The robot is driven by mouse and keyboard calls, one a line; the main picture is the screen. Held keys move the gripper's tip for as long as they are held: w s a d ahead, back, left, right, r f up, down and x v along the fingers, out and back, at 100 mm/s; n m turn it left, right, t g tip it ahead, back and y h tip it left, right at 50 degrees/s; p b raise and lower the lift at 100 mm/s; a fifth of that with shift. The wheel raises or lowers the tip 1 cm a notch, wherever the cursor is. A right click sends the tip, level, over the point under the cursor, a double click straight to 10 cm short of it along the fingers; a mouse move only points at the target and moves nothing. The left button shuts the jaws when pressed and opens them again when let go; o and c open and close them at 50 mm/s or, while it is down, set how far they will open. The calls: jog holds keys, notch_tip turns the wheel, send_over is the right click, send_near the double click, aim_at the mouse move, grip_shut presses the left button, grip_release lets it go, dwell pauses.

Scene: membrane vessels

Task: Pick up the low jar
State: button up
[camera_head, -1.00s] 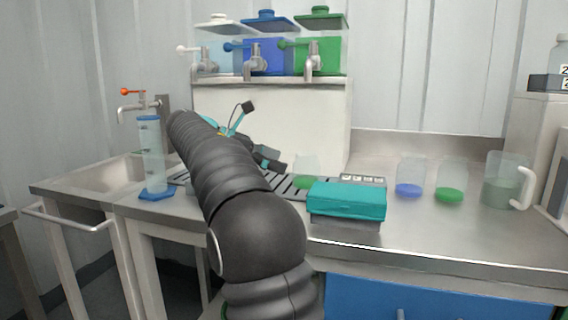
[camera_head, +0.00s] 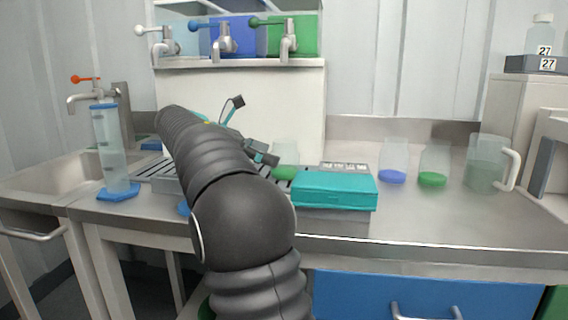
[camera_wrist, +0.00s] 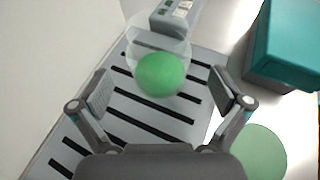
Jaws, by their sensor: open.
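A small clear vessel with green in its bottom, seemingly the low jar (camera_head: 285,172), stands on the slotted drain tray (camera_head: 158,171) beneath the dispenser taps. In the wrist view the same vessel (camera_wrist: 160,72) is ahead of and between the fingers, its clear wall tilting toward the top of the picture. My gripper (camera_wrist: 165,95) is open and empty, one finger on each side, with no contact visible. In the head view my gripper (camera_head: 262,156) is just left of the vessel and partly hidden by my arm.
A teal-lidded box (camera_head: 335,188) stands close right of the vessel. Farther right are a blue-bottomed vessel (camera_head: 393,176), a green-bottomed one (camera_head: 434,179) and a handled jug (camera_head: 484,172). A tall cylinder (camera_head: 112,150) stands left by the sink. The front right counter is clear.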

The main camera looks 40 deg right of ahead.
aim_at(283, 141)
jog(key=x, duration=0.4)
jog(key=shift+d+f+b, duration=0.15)
jog(key=shift+f+b, duration=0.05)
jog(key=shift+b, duration=0.2)
jog(key=c, duration=1.4)
jog(key=shift+r, duration=0.1)
jog(key=shift+r, duration=0.6)
jog(key=r, duration=0.1)
jog(key=r+p, duration=0.1)
jog(key=r, duration=0.1)
jog(key=shift+s+r, duration=0.15)
jog(key=shift+s, duration=0.1)
jog(key=s+d+r, duration=0.1)
jog(key=s+r, duration=0.5)
jog(key=s, duration=0.5)
jog(key=shift+d+r+p, duration=0.2)
jog(key=shift+d+p, duration=0.1)
jog(key=shift+d, duration=0.1)
